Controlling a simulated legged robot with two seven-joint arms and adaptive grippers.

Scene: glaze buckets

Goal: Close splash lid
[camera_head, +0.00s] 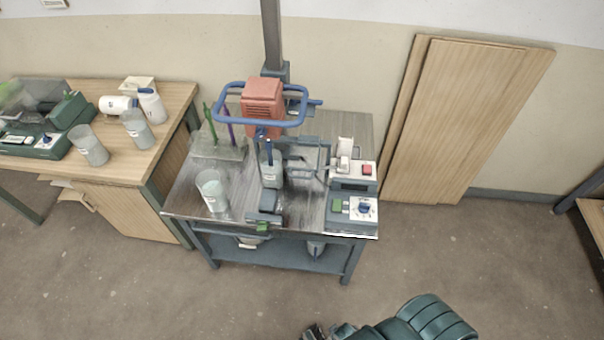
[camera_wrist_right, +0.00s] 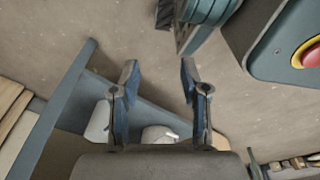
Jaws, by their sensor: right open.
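The mixer has an orange motor head (camera_head: 263,100) with a blue ring handle, above a grey container (camera_head: 271,170) on the metal-topped bench. A pale, partly see-through flap in a grey frame (camera_head: 303,167) stands just right of the container. It may be the splash lid; its exact angle is unclear. My right gripper (camera_wrist_right: 160,92) is open and empty in the right wrist view, with its two blue fingers apart. In the head view, part of my arm (camera_head: 430,318) shows at the bottom edge, well short of the bench. My left gripper is not in view.
A translucent bucket (camera_head: 212,190) stands at the left front. A wooden side table (camera_head: 150,165) holds more containers. Boards (camera_head: 470,120) lean on the wall. The floor in front is clear.

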